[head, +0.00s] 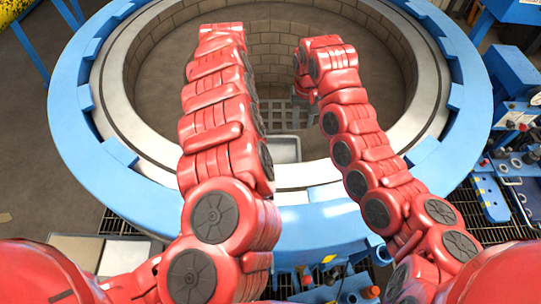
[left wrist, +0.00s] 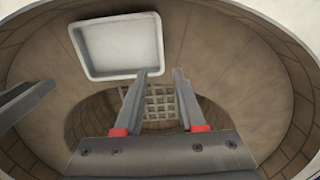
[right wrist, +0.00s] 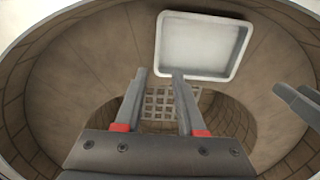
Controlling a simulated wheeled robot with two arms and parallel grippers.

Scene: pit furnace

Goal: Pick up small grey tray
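The small grey tray (head: 287,149) is shallow, empty and rectangular with rounded corners. In the head view it is at the near inner side of the round pit, its left part hidden by my left arm. It shows whole at the upper left of the left wrist view (left wrist: 120,46) and upper right of the right wrist view (right wrist: 203,45). My left gripper (left wrist: 160,74) is open and empty, apart from the tray. It is hidden behind its arm in the head view.
The pit has a brick wall (head: 270,45), a pale rim (head: 112,85) and a blue outer ring (head: 75,125). A metal grate (left wrist: 160,103) lies at its bottom. Blue machinery with controls (head: 505,85) stands at the right. Both arms reach over the ring's near side.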

